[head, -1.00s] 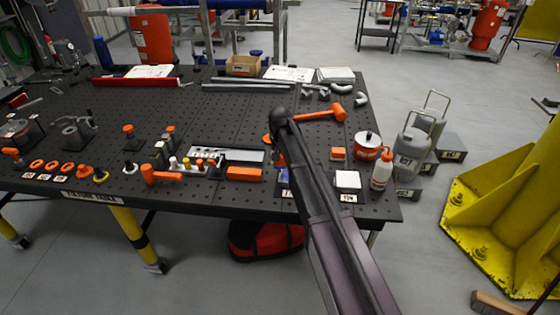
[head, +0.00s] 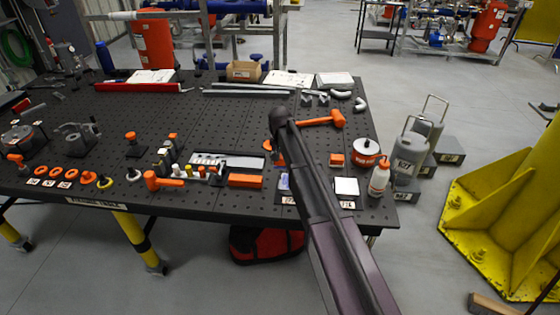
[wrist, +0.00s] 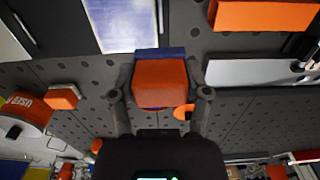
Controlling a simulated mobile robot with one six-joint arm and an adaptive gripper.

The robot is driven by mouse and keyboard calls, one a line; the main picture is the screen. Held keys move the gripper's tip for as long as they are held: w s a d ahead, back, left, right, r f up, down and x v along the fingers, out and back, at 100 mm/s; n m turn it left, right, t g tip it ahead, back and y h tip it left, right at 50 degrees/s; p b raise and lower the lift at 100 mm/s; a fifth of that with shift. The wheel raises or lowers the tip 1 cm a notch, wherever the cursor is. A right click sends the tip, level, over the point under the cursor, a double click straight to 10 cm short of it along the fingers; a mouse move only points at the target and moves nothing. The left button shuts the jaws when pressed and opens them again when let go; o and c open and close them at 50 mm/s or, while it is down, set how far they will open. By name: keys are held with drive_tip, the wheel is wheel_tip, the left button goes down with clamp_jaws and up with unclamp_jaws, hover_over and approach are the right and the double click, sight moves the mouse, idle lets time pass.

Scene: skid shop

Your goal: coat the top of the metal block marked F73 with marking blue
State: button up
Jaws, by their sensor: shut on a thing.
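My gripper (wrist: 160,90) is shut on an orange block-shaped applicator (wrist: 160,82) with a dark blue pad along its far edge. In the wrist view, a metal block (wrist: 121,22) with a pale, streaky blue top lies just beyond the applicator; I cannot tell whether the pad touches it. In the head view this block (head: 283,182) is partly hidden behind my arm and its tag is unreadable. A second block (head: 346,186) with a plain whitish top stands to its right. Its small tag is hard to read. My gripper's jaws are hidden in the head view.
A white bottle (head: 379,178) and a red tin with a white lid (head: 366,152) stand right of the blocks. An orange bar (head: 245,181) lies to the left. An orange mallet (head: 325,120) lies behind on the perforated table (head: 230,120).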

drive_tip(key=shift+r+p, duration=1.4)
drive_tip(key=shift+r, duration=0.05)
drive_tip(key=shift+f+b, duration=1.05)
drive_tip(key=shift+r, duration=0.1)
